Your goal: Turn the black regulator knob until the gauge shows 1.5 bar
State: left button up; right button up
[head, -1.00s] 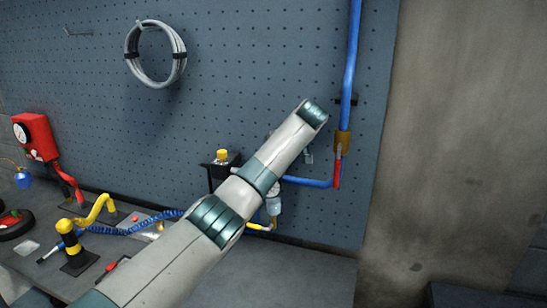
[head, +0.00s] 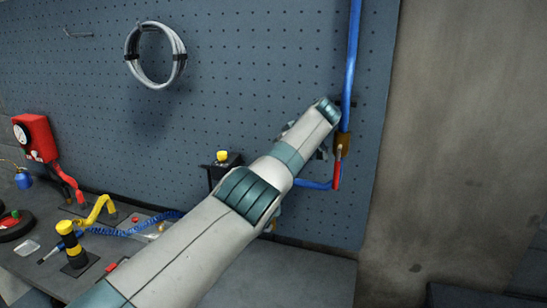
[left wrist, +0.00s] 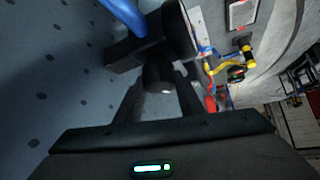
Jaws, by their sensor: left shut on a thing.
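In the left wrist view, my left gripper (left wrist: 160,100) has its two dark fingers on either side of the black regulator knob (left wrist: 158,76). It is shut on the knob. The black regulator body (left wrist: 178,32) shows beyond the knob, beside the blue pipe (left wrist: 122,14). In the head view, my left arm covers the regulator and knob and most of the gripper. I cannot see the regulator's gauge face in either view, so its reading cannot be told. My right gripper is not in view.
The blue pipe (head: 351,75) runs down the pegboard (head: 240,60) to a brass fitting with a red lever (head: 338,172). A grey hose coil (head: 183,72) hangs at upper left. A red box with a white dial (head: 22,133) and yellow-black fittings (head: 68,240) are at left. The right bench surface is clear.

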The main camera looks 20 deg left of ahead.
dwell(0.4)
pick_arm(q)
jog(key=o, duration=1)
jog(key=shift+b+v, duration=2.15)
jog(key=shift+v, duration=1.65)
jog(key=shift+w, duration=0.1)
